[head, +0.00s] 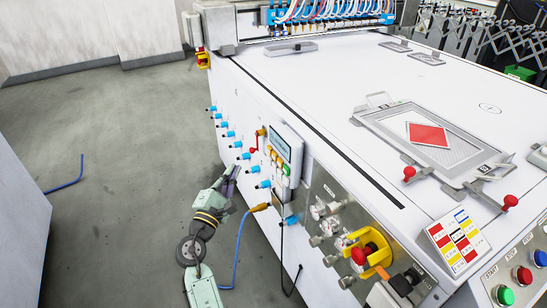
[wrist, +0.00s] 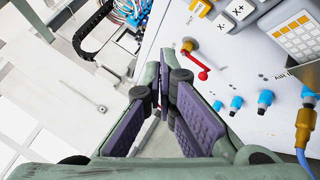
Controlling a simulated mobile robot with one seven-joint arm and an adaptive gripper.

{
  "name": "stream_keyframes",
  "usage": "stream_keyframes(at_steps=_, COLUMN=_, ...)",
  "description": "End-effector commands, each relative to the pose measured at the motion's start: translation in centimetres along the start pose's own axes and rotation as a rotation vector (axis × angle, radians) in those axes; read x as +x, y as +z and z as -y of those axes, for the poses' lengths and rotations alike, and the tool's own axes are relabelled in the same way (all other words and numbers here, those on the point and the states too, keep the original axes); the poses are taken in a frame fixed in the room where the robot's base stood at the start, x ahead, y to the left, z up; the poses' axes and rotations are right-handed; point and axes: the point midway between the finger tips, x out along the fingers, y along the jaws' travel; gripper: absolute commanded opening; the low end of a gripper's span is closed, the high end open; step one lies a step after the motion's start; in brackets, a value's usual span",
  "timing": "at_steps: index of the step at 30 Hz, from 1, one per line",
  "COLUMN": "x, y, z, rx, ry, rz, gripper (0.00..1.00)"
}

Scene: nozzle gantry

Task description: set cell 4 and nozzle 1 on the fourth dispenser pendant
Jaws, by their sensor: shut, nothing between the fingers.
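A pendant (head: 287,145) with a grey screen and a row of yellow and green buttons is on the near side of the white machine in the head view. Whether this is the fourth pendant, I cannot tell. My gripper (head: 235,171) is shut and empty, just left of the machine's side and below the pendant. In the wrist view its purple-padded fingers (wrist: 166,88) come together, apart from the keys. No cell or nozzle reading is legible.
A red-handled valve (wrist: 195,62) sits beside the pendant. Blue fittings (head: 253,169) line the machine's side close to my gripper. An orange-ended blue cable (head: 240,236) hangs from the side to the floor. A yellow-and-red emergency knob (head: 368,252) juts out nearer. Open floor lies left.

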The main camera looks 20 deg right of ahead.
Motion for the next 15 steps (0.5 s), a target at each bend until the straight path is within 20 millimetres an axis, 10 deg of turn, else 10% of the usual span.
stream_keyframes(at_steps=15, x=1.3, y=1.0, z=0.9, rx=-0.002, ry=-0.002, rz=0.002, gripper=0.0)
